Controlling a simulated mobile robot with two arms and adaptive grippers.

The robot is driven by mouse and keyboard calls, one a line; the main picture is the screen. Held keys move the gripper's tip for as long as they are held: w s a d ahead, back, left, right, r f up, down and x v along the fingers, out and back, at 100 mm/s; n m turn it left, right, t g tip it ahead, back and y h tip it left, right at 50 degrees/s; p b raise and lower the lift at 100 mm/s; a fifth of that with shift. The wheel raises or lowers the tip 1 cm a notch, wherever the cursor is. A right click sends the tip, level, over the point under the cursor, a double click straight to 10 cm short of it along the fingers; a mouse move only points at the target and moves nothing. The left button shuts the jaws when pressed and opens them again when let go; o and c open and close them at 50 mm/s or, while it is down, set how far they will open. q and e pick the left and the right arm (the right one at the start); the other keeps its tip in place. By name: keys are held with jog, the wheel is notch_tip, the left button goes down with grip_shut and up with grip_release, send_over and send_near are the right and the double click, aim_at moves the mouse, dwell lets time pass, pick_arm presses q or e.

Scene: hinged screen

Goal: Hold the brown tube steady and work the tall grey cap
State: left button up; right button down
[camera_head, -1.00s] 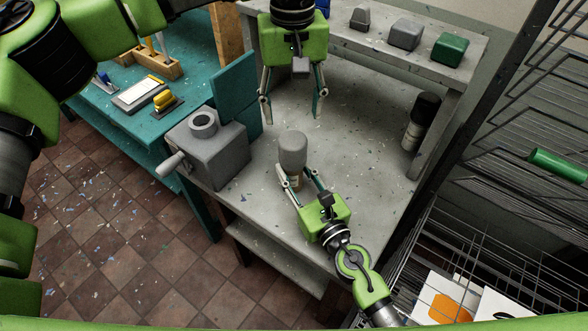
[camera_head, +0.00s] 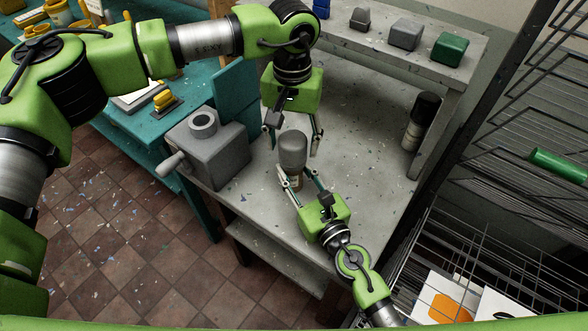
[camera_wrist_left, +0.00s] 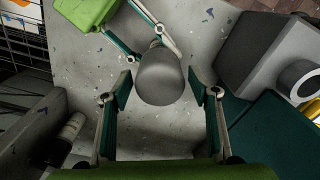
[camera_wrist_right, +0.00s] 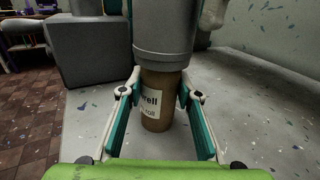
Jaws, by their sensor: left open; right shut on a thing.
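The brown tube (camera_wrist_right: 157,106) stands upright on the grey bench, with a pale printed label facing my right wrist camera. The tall grey cap (camera_head: 292,150) sits on top of it, and shows from above in the left wrist view (camera_wrist_left: 160,78). My right gripper (camera_wrist_right: 158,92) is shut on the brown tube, its fingers on either side below the cap. My left gripper (camera_head: 292,145) is open, coming from the far side above the bench. In the left wrist view its two fingertips (camera_wrist_left: 163,92) lie on either side of the cap, with gaps to it.
A grey box with a round collar and side handle (camera_head: 207,150) stands left of the tube. A dark-capped tube (camera_head: 421,122) stands at the right by the shelf leg. Grey (camera_head: 404,34) and green (camera_head: 450,48) blocks sit on the shelf. A wire rack is at right.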

pick_arm(q)
jog(key=shift+f, duration=1.15)
pick_arm(e)
jog(key=shift+s+f, duration=0.15)
jog(key=shift+f, duration=0.3)
pick_arm(q)
jog(key=c, duration=0.9)
jog(key=shift+r, duration=3.2)
